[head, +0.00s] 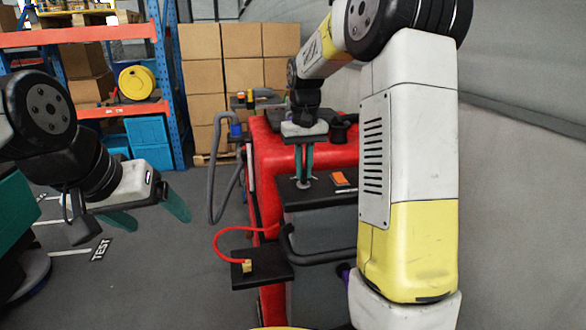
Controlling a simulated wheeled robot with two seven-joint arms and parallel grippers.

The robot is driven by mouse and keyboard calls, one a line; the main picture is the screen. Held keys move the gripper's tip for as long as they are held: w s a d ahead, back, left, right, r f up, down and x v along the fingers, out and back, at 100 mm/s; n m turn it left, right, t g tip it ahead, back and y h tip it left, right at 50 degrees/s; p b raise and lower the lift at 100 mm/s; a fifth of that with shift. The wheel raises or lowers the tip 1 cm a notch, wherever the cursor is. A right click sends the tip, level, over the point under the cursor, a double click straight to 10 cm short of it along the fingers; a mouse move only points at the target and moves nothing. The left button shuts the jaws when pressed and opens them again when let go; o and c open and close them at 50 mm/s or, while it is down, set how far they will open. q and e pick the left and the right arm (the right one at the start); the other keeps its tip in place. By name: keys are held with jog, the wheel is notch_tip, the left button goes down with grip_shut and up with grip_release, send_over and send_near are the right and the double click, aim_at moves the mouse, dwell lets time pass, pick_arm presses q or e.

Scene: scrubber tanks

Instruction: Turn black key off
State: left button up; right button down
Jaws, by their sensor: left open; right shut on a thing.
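The red scrubber machine (275,160) stands in the middle of the head view, with a dark panel (325,198) on its near side. My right gripper (304,178) points down at this panel. Its teal fingers are close together and shut on the black key, which is mostly hidden between the fingertips. A small pale round piece (303,186) shows just under them. The key's angle cannot be made out. My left gripper (148,214) is open and empty, left of the machine over the floor, with its teal fingers wide apart.
An orange piece (341,179) lies right of my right gripper on the panel. A red hose (222,240) runs to a yellow fitting (247,266) on a low black plate (275,277). Stacked boxes (200,80) and a shelf rack (170,90) stand behind.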

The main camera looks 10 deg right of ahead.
aim_at(304, 171)
jog(key=c, duration=1.5)
grip_release()
jog(key=shift+o, duration=0.2)
jog(key=shift+r, duration=0.15)
notch_tip(304, 171, up, 7)
jog(key=shift+r, duration=0.3)
